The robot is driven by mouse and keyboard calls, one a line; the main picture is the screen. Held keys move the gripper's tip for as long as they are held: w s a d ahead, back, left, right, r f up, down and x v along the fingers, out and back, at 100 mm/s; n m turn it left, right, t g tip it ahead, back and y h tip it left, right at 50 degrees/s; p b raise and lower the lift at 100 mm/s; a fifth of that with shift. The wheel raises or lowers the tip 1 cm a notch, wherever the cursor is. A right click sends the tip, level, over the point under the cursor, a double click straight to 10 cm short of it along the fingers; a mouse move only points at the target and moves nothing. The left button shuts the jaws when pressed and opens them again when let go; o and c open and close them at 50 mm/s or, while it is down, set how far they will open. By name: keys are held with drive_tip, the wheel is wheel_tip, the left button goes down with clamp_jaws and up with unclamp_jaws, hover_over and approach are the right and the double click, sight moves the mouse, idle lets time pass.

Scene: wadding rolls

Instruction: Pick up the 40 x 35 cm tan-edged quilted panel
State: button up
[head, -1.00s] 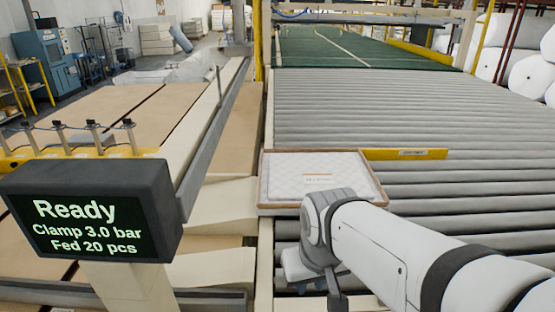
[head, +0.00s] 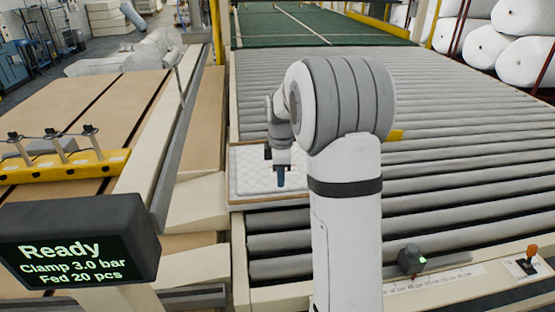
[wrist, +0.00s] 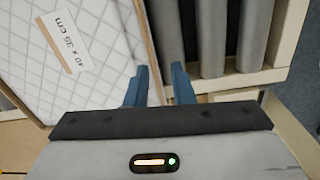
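The tan-edged quilted panel (head: 252,172) lies flat on the left end of the grey rollers in the head view. It is white with a diamond quilt, and my arm hides its right part. In the wrist view the panel (wrist: 100,75) fills the upper left, with a label (wrist: 66,42) reading 40 x 35 cm. In the head view my gripper (head: 281,183) points down over the panel.
The roller conveyor (head: 440,110) spreads right and behind the panel. A cream frame rail (head: 238,250) runs along its left side. A dark display (head: 75,240) reading "Ready, Clamp 3.0 bar, Fed 20 pcs" stands at the front left.

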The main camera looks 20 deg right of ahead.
sight(283, 196)
drive_tip(key=shift+w+d+f+n, duration=0.45)
drive_tip(key=shift+w+d+n, duration=0.15)
drive_tip(key=shift+w, duration=0.2)
wheel_tip(283, 196, down, 8)
drive_tip(key=shift+d+r+p, duration=0.1)
drive_tip(key=shift+d+p, duration=0.05)
drive_tip(key=shift+p, duration=1)
drive_tip(key=shift+c, duration=0.3)
clamp_jaws()
